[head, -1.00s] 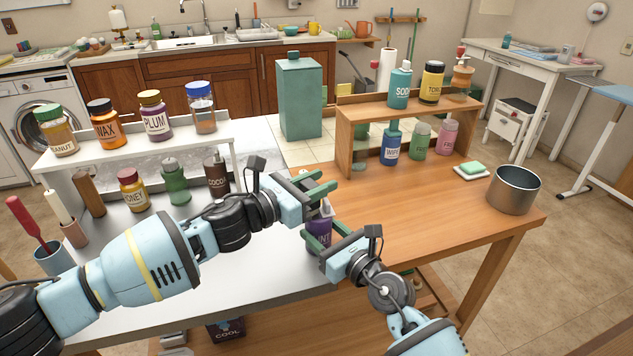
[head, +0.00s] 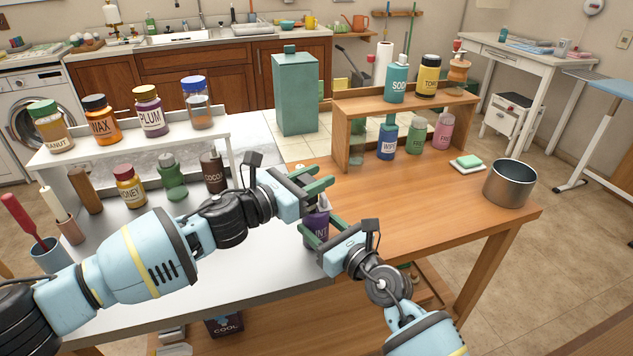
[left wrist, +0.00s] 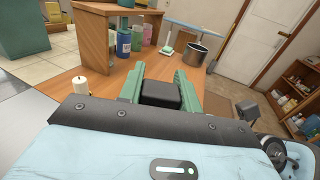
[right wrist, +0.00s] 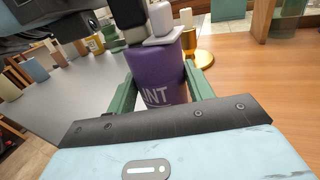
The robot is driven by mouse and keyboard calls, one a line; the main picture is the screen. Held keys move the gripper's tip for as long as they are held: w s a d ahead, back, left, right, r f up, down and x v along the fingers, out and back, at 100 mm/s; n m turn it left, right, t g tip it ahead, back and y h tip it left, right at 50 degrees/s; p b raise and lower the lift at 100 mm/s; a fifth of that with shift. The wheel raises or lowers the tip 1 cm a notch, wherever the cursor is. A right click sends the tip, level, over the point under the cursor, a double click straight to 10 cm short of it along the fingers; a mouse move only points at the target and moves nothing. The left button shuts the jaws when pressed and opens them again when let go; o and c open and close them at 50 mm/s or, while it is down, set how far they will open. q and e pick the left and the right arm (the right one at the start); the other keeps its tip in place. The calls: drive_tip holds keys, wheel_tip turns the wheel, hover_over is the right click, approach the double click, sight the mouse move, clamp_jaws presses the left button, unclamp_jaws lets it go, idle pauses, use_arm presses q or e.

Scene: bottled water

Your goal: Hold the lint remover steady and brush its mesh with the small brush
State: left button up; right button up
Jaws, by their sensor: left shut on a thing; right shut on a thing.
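A purple bottle (head: 317,222) with a label ending in "INT" stands upright between the fingers of my right gripper (head: 324,234). In the right wrist view the bottle (right wrist: 160,78) has a pale grey piece (right wrist: 163,32) on top, and a black part (right wrist: 126,18) is close beside that. My left gripper (head: 316,184) is just above the bottle. It is shut on a dark block (left wrist: 160,95), which the left wrist view shows between its green fingers. I cannot make out a mesh or bristles, nor whether the dark block touches the bottle.
A white shelf (head: 130,150) with several jars stands on the left of the grey table (head: 190,290). A wooden rack (head: 345,130) with bottles stands on the wooden table at right. A metal pot (head: 508,185) and a soap dish (head: 468,165) are there too. The wooden top (head: 410,215) is mostly clear.

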use_arm(q)
drive_tip(key=shift+w+a+f, duration=0.1)
drive_tip(key=shift+w, duration=0.25)
drive_tip(key=shift+s+d, duration=0.2)
drive_tip(key=shift+s, duration=0.5)
drive_tip(key=shift+s+d, duration=0.15)
drive_tip(key=shift+s, duration=0.5)
drive_tip(key=shift+w+a, duration=0.15)
drive_tip(key=shift+w, duration=0.55)
drive_tip(key=shift+w+a, duration=0.15)
drive_tip(key=shift+w, duration=0.5)
